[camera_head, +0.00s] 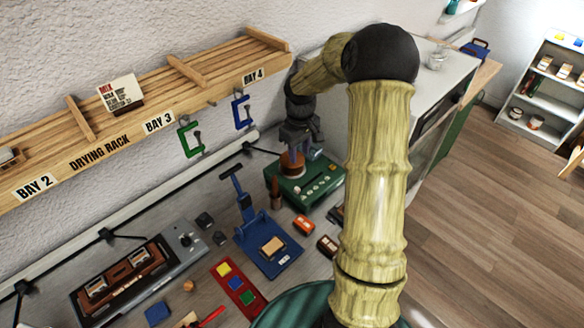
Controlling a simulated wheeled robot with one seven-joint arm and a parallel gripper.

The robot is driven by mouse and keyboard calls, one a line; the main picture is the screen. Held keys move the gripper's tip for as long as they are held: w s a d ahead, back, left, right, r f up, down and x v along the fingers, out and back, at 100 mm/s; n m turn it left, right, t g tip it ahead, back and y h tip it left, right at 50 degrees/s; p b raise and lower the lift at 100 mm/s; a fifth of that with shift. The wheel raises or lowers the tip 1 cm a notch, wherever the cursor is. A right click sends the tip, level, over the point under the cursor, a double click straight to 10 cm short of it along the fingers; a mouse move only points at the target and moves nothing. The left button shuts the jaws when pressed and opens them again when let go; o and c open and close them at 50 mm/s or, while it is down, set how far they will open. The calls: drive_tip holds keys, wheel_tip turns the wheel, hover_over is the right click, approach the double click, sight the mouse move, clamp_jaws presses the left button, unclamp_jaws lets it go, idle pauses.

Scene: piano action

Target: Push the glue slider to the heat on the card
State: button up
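A white card (121,93) with red and black lettering stands on the drying rack. Its top word looks like "MIX"; the smaller lines, including any heat, are too small to read. A green box (318,186) stands on the bench below Bay 4. It has a brown round pot at its back left and a pale strip with small knobs on its front. I cannot tell which of these is the glue slider. My gripper (297,156) points down at the back of the box, over the pot. Its fingertips are small and partly hidden, so I cannot tell whether it is open or touching anything.
The wooden drying rack (190,88) runs along the wall, with green (190,139) and blue (241,112) clamps hanging below it. A blue press (268,246), a red tray (235,284) with coloured squares and a grey device (140,278) stand on the bench. My arm hides the bench at right.

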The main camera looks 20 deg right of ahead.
sight(298, 190)
wheel_tip(298, 190, down, 17)
drive_tip(key=p, duration=0.4)
drive_tip(key=shift+w+p, duration=0.1)
drive_tip(key=shift+p, duration=0.2)
idle(0.5)
clamp_jaws()
